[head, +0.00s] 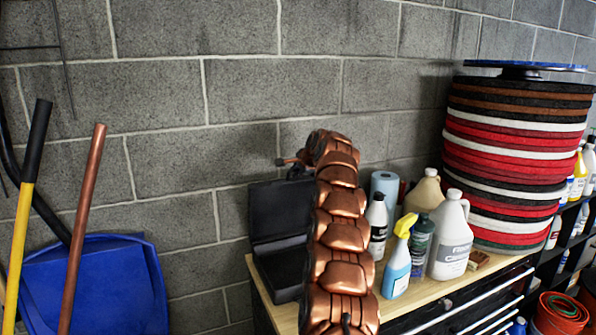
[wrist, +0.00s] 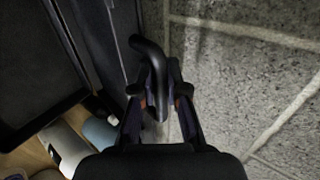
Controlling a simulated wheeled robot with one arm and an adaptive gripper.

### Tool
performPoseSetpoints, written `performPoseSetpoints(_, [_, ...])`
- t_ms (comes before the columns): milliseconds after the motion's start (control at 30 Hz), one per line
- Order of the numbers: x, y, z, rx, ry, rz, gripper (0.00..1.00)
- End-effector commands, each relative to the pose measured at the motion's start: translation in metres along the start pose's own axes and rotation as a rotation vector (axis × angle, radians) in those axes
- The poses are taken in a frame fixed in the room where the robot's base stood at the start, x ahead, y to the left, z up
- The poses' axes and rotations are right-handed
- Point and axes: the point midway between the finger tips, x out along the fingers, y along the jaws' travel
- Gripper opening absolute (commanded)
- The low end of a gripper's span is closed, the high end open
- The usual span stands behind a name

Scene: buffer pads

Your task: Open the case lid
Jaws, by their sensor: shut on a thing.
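The black case (head: 282,272) stands on the left end of the wooden worktop, partly hidden behind my copper arm. Its lid (head: 280,211) is raised and stands roughly upright near the block wall. In the wrist view, my gripper (wrist: 159,97) is shut on a black bent piece (wrist: 146,46), which looks like a handle; I cannot tell for certain how it joins the lid. Dark case panels (wrist: 30,65) fill the left of that view. In the head view, my arm hides most of the gripper.
A blue paper roll (head: 384,187), a white jug (head: 450,238) and spray bottle (head: 399,262) stand right of the arm. A tall pad stack (head: 515,165) is at the worktop's right. The block wall (wrist: 265,65) is close beside my gripper.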

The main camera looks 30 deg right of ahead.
Motion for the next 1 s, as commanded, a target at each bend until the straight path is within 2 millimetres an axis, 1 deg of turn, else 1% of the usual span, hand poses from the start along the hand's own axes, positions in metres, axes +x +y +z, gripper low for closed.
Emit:
performPoseSetpoints(100, [0.0,-0.001,0.002,-0.002,-0.002,-0.001,0.0])
performPoseSetpoints(133, [0.0,-0.001,0.002,-0.002,-0.002,-0.001,0.14])
performPoseSetpoints(367, [0.0,0.0,0.001,-0.001,-0.001,0.0,0.38])
performPoseSetpoints(400, [0.0,0.0,0.001,-0.001,-0.001,0.0,0.39])
performPoseSetpoints(767, [0.0,0.0,0.002,-0.001,-0.002,0.001,0.39])
performPoseSetpoints(867, [-0.003,0.0,0.002,-0.001,-0.001,0.002,0.39])
performPoseSetpoints(1000, [-0.013,-0.002,0.002,-0.001,-0.002,-0.003,0.39])
